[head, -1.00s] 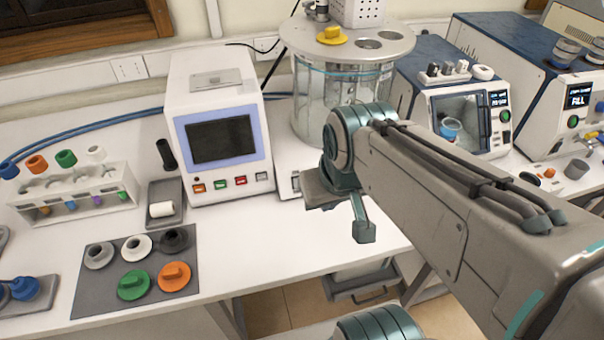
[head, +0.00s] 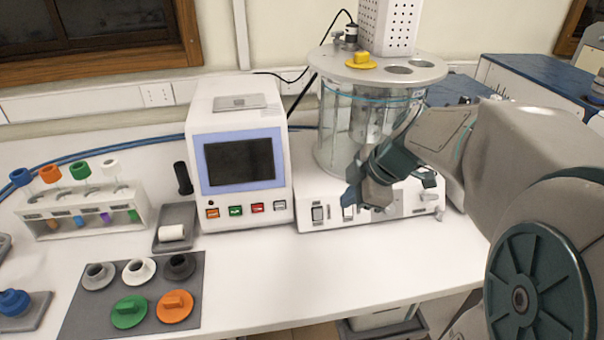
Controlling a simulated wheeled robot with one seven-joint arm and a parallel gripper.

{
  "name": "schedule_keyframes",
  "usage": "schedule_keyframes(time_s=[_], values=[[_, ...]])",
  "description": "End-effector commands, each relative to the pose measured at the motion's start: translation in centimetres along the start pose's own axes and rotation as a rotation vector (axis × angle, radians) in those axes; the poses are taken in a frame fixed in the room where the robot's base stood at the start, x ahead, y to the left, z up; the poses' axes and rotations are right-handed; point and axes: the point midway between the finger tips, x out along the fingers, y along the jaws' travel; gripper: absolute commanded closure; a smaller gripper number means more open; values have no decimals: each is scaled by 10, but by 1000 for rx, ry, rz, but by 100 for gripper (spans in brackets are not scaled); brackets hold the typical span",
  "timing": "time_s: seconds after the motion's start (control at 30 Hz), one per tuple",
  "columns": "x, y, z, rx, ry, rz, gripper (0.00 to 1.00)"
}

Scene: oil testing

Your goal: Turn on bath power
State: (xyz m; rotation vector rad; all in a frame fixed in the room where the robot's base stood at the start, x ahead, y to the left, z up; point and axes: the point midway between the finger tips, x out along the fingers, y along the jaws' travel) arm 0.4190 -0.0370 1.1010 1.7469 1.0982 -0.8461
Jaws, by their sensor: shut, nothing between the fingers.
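The bath is a clear cylindrical vessel (head: 336,125) with a grey round lid (head: 425,68), standing on a white base (head: 312,188). The base's front panel carries a rocker switch (head: 317,213) at its left end and another switch (head: 348,212) to the right of it. Other controls sit farther right, partly behind my arm. My gripper (head: 352,198) is in front of the base's panel, close to the second switch. Its fingers are together with nothing between them. I cannot tell whether it touches the panel. The switch positions are too small to read.
Left of the bath stands a white instrument with a dark screen (head: 240,162) and coloured buttons. A tube rack (head: 85,218) and a grey mat (head: 75,322) with coloured caps lie farther left. The bench front (head: 270,285) is clear. My arm covers the right side.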

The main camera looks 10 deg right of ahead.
Motion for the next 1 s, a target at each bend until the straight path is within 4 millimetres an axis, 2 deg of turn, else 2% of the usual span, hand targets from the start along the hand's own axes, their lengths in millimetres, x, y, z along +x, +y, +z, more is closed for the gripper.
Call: schedule_keyframes(time_s=[0.2,0.63,0.77,1.0], values=[[6,8,6,-88,16,13,100],[10,8,6,-91,16,12,100],[27,8,5,-91,17,8,100],[77,8,5,-89,16,8,100]])
